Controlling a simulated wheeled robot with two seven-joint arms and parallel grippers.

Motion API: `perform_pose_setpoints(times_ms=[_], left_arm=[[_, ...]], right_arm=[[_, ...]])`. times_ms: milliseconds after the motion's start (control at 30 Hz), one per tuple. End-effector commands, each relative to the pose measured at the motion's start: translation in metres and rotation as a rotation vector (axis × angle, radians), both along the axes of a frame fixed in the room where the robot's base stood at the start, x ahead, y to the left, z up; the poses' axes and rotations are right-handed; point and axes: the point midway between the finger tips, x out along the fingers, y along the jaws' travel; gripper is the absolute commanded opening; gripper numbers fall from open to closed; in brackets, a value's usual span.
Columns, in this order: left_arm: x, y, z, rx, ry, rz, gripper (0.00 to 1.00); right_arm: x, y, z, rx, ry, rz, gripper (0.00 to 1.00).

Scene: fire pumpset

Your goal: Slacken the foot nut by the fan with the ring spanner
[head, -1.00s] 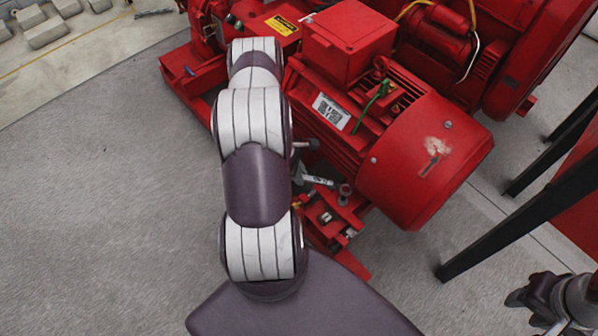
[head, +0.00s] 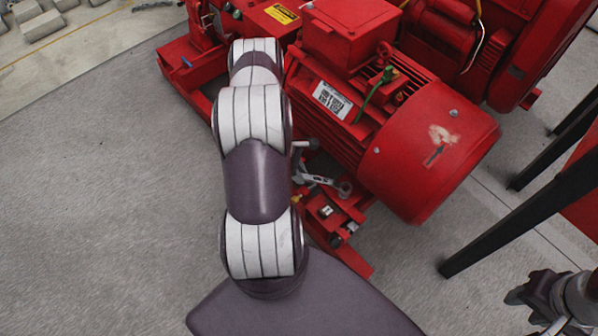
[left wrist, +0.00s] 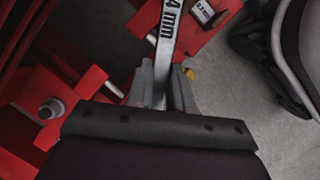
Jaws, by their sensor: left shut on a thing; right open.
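My left gripper (head: 303,160) is shut on the ring spanner (head: 322,181), beside the red motor's lower side. In the left wrist view the spanner's shank (left wrist: 168,40), lettered "4 mm", runs up from between the fingers (left wrist: 160,88); its far end is out of that view. In the head view its ring end (head: 345,188) is by the motor foot, below the fan cover (head: 430,160). I cannot tell whether it sits around a nut. A pale square fitting (head: 326,211) shows on the red base below. My right gripper (head: 530,290) is open and empty at bottom right.
The left wrist view shows a grey bolt or nut (left wrist: 50,108) on a red bracket. Black legs (head: 520,220) stand at the right. Grey floor (head: 110,210) is clear at the left. My left arm hides part of the base.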

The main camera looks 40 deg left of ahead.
Motion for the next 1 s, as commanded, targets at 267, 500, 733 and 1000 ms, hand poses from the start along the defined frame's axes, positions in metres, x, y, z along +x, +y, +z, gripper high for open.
perform_pose_setpoints(times_ms=[267,500,733,1000], left_arm=[[0.0,0.0,-0.008,0.0,0.0,0.0,0.0],[0.0,0.0,-0.014,0.0,0.0,0.0,0.0],[0.0,0.0,-0.02,0.0,0.0,0.0,0.0],[0.0,0.0,-0.026,0.0,0.0,0.0,0.0]], right_arm=[[0.0,0.0,-0.007,0.0,0.0,0.0,0.43],[0.0,0.0,-0.011,0.0,0.0,0.0,0.43],[0.0,0.0,-0.016,0.0,0.0,0.0,0.43],[0.0,0.0,-0.021,0.0,0.0,0.0,0.43]])
